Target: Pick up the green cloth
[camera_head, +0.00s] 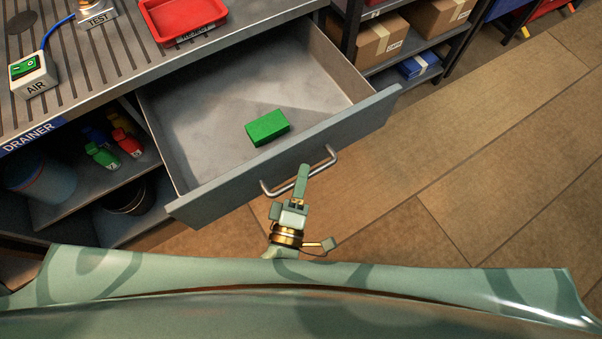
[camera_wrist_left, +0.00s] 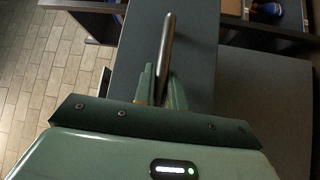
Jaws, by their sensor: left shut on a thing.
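The green cloth (camera_head: 267,127) lies as a folded block on the floor of an open drawer (camera_head: 205,150). My left gripper (camera_head: 302,177) is outside the drawer front, at its metal handle (camera_head: 326,160), and is shut on the bar. In the left wrist view the gripper fingers (camera_wrist_left: 160,85) stand on either side of the handle (camera_wrist_left: 167,45). The cloth does not show in that view. My right gripper is in neither view.
A grey counter (camera_head: 110,55) above the drawer carries a red tray (camera_head: 183,20) and an AIR box (camera_head: 34,75). Shelves below hold green, red and blue bottles. A rack with cardboard boxes (camera_head: 380,40) stands behind. The wooden floor at right is clear.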

